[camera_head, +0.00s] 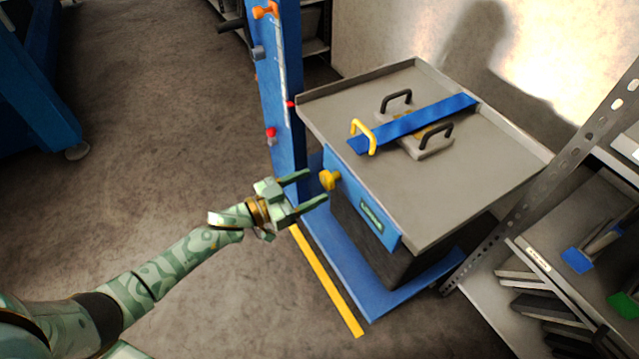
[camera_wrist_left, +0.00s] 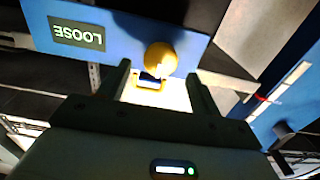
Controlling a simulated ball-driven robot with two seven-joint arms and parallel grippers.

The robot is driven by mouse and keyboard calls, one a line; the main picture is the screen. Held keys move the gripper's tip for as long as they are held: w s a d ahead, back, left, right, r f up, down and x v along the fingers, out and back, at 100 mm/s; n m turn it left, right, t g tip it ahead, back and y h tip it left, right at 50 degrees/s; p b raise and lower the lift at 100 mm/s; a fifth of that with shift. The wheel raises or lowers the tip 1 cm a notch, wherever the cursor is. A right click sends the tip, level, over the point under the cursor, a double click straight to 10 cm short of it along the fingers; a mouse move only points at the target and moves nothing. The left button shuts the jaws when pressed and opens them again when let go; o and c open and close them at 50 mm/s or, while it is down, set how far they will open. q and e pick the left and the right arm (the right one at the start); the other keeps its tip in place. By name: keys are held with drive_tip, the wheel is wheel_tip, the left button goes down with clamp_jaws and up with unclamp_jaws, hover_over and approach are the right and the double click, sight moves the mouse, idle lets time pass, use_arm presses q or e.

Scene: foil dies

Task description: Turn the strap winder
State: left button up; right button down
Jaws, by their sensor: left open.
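The strap winder is a round yellow knob (camera_head: 329,180) on the blue front panel (camera_head: 352,199) of a grey-topped table. It also shows in the left wrist view (camera_wrist_left: 161,57). A small green display (camera_head: 371,219) is on the same panel; in the left wrist view the display (camera_wrist_left: 77,33) reads LOOSE, upside down. My left gripper (camera_head: 316,185) is open and empty, its two fingers pointing at the knob from the left. In the left wrist view the knob appears just beyond the fingertips, roughly between them. A blue strap (camera_head: 418,122) lies across a grey die (camera_head: 436,147) on the table.
The die has black handles (camera_head: 397,97), and a yellow handle (camera_head: 363,137) stands by the strap's near end. A blue post (camera_head: 285,90) with coloured knobs stands behind the gripper. A metal shelf (camera_head: 572,275) is at right.

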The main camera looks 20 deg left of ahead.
sight(331, 179)
use_arm(q)
drive_tip(key=shift+x, duration=1.15)
drive_tip(key=shift+w+d+b, duration=0.15)
drive_tip(key=shift+b, duration=0.15)
drive_tip(key=shift+w, duration=0.1)
drive_tip(key=c, duration=1)
drive_tip(key=shift+o, duration=0.3)
use_arm(e)
drive_tip(key=shift+s+d+f, duration=0.1)
drive_tip(key=shift+d+f, duration=0.1)
use_arm(q)
drive_tip(key=shift+m, duration=0.3)
use_arm(e)
drive_tip(key=shift+s+a, duration=0.1)
drive_tip(key=shift+a, duration=0.05)
